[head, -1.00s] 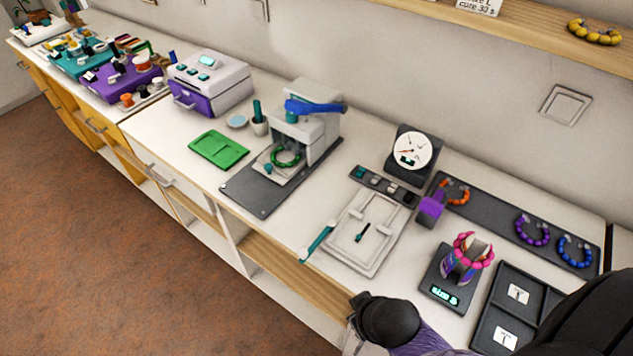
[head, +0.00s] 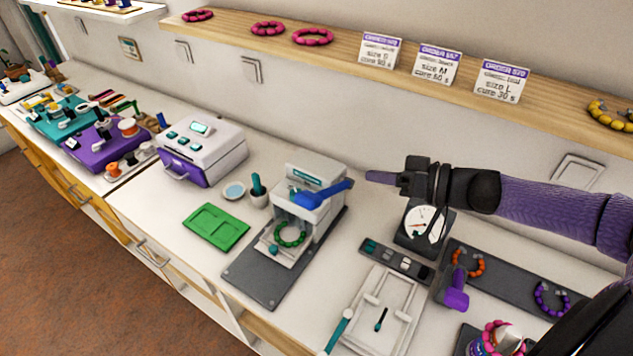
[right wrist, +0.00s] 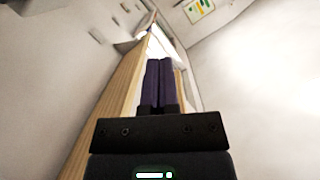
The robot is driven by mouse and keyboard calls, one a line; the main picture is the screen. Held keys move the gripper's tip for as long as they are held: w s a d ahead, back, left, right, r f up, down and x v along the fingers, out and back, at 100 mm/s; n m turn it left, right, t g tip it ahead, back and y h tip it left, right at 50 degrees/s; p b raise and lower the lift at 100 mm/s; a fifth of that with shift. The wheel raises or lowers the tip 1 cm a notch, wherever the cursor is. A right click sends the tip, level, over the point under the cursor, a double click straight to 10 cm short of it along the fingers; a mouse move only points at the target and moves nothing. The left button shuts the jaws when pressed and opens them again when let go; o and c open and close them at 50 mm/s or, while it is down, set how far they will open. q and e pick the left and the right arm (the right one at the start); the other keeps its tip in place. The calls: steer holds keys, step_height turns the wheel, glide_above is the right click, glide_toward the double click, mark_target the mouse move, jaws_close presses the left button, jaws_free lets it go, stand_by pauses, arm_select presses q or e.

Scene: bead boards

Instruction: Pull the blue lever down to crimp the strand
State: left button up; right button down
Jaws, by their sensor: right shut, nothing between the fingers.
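The blue lever (head: 325,194) sticks out to the right from the top of the white crimp press (head: 316,220), its free end tilted slightly up. A green bead strand (head: 289,235) sits in the press under the head. My right gripper (head: 370,176) is shut and empty, just right of the lever's free end and about level with it in the picture. A small gap shows between them. The right wrist view shows its purple fingers (right wrist: 158,85) closed together; the lever does not show there. My left gripper is not in view.
The press stands on a dark base plate (head: 262,272). A green tray (head: 216,226) and a purple-and-white machine (head: 203,150) are to its left. A dial gauge (head: 424,224) stands below my right forearm. A wooden shelf (head: 330,50) runs along the wall behind.

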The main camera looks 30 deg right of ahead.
steer(key=b, duration=0.2)
glide_above(319, 197)
steer(key=d, duration=0.2)
steer(key=f, duration=0.3)
steer(key=a+f, duration=0.1)
steer(key=f, duration=0.1)
steer(key=shift+w+a, duration=0.15)
steer(key=shift+a, duration=0.1)
steer(key=shift+a+f, duration=0.2)
steer(key=shift+f, duration=0.15)
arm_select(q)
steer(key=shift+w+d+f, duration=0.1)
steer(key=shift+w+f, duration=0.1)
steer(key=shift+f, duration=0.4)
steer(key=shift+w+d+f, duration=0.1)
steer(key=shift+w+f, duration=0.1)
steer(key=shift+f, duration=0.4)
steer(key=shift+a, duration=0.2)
